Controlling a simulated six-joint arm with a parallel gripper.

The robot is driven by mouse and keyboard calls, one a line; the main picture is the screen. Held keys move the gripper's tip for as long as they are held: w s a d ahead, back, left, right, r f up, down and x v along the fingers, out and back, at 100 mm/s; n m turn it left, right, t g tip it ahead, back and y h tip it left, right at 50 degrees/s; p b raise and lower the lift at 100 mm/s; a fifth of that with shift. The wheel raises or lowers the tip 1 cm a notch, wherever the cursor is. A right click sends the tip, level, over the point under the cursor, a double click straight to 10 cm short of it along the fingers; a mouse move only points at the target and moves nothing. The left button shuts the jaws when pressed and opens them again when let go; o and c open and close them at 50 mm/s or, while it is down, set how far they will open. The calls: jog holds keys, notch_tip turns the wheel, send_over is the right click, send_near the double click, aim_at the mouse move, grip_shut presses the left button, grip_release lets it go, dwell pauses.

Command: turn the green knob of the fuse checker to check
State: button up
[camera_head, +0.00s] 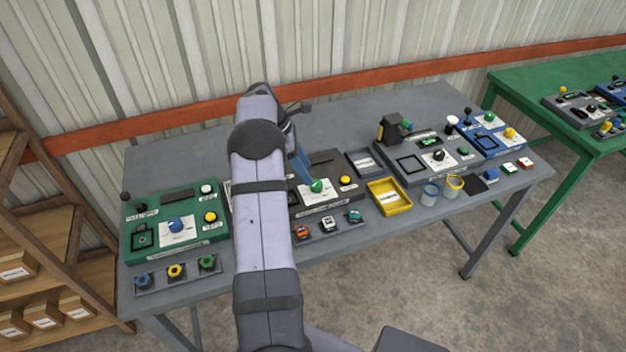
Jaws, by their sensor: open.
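A green knob (317,186) sits on a white dial plate on the dark middle panel (339,191). The label on the panel's front is too small to read, so I cannot confirm that it is the fuse checker. My gripper (303,172) is open, pointing down just left of and behind the green knob, with a blue finger showing. I cannot tell whether it touches the knob. My arm hides the left part of this panel. The knob's pointer and the check mark cannot be made out.
A yellow button (345,180) is right of the knob. Several small coloured parts lie in front, including an orange one (301,232). A green panel (139,250) stands left; a yellow tray (397,207) and a grey panel (423,171) stand right. The table's back (190,160) is clear.

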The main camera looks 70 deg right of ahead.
aim_at(315, 183)
jog(key=shift+w+d+p+x, duration=0.2)
jog(key=shift+p+x, duration=0.3)
jog(key=shift+x, duration=0.7)
jog(key=shift+w+d+p+x, duration=0.15)
jog(key=shift+p+x, duration=0.4)
jog(key=shift+x, duration=0.65)
jog(key=shift+w+d+p+x, duration=0.1)
jog(key=shift+d+p+x, duration=0.3)
jog(key=shift+x, duration=0.8)
jog(key=shift+a, duration=0.15)
jog(key=shift+c, duration=0.5)
jog(key=shift+f, duration=0.1)
jog(key=c, duration=1)
